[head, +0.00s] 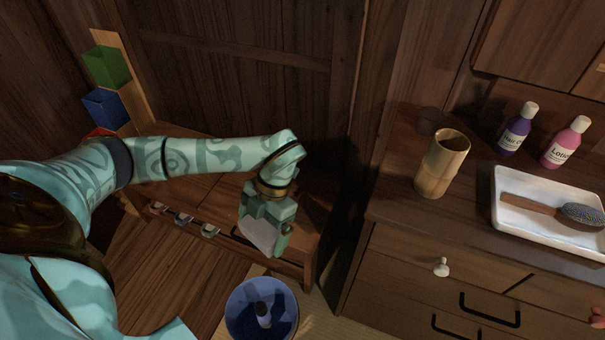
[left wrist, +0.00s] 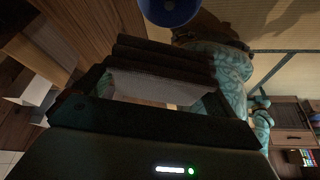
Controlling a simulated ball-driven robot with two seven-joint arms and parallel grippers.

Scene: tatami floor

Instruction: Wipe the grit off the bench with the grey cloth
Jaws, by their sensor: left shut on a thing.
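My left gripper (head: 262,232) reaches in from the left over the right end of the low wooden bench (head: 205,190). It is shut on a pale grey cloth (head: 257,237), which hangs below the fingers close to the bench's front edge. In the left wrist view the cloth (left wrist: 150,86) shows pale between the dark fingers. I cannot tell whether the cloth touches the bench. I cannot make out any grit; my arm and gripper hide part of the bench top. My right gripper is not in view.
A blue bowl (head: 240,308) with something small inside stands on the floor before the bench. Green (head: 106,66) and blue (head: 105,108) boxes stand at left. The right-hand cabinet bears a wooden cup (head: 441,165), two bottles and a white tray (head: 510,218) with a brush (head: 580,215).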

